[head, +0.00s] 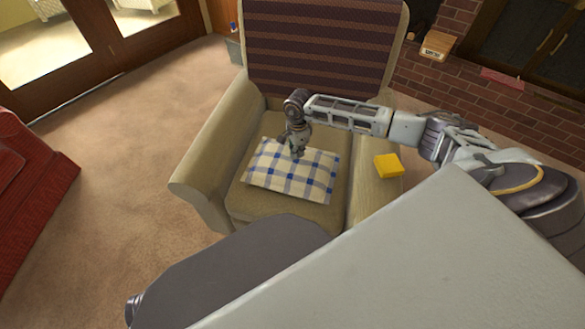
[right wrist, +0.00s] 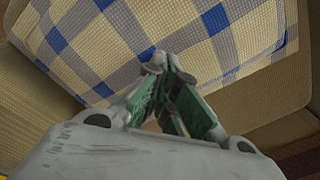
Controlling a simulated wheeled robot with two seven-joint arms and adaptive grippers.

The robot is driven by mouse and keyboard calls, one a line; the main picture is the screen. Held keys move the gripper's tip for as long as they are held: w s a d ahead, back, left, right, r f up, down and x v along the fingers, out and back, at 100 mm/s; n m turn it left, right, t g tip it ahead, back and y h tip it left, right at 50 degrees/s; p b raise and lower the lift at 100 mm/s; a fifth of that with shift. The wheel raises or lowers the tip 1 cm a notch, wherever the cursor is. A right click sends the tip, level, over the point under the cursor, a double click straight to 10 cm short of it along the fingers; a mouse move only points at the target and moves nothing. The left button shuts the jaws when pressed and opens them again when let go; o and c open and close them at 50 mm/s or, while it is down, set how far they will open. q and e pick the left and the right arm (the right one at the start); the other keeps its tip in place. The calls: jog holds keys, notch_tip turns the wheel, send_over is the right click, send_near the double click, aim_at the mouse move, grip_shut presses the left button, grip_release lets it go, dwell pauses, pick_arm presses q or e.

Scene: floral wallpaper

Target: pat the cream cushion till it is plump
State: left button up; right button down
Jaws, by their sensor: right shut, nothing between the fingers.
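The cream cushion (head: 290,172) has a blue check pattern and lies on the seat of a beige armchair (head: 205,170). My right gripper (head: 298,153) is shut and empty, pointing down at the cushion's upper part in the head view. In the right wrist view the closed fingertips (right wrist: 165,62) show against the cushion (right wrist: 200,28), near its edge. I cannot tell whether they touch it. My left gripper does not show.
A striped cloth (head: 325,50) covers the backrest. A red sofa (head: 30,190) stands at the left, with open carpet (head: 130,130) between. A brick hearth (head: 490,95) is at the right.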

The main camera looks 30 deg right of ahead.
jog(key=shift+r, duration=0.1)
jog(key=shift+r+p, duration=1.15)
jog(key=shift+r, duration=0.5)
jog(key=shift+f, duration=0.2)
jog(key=shift+f+b, duration=1.25)
jog(key=shift+f, duration=0.4)
jog(key=shift+r, duration=0.15)
jog(key=shift+r+p, duration=1.25)
jog(key=shift+r, duration=0.45)
jog(key=shift+r, duration=0.1)
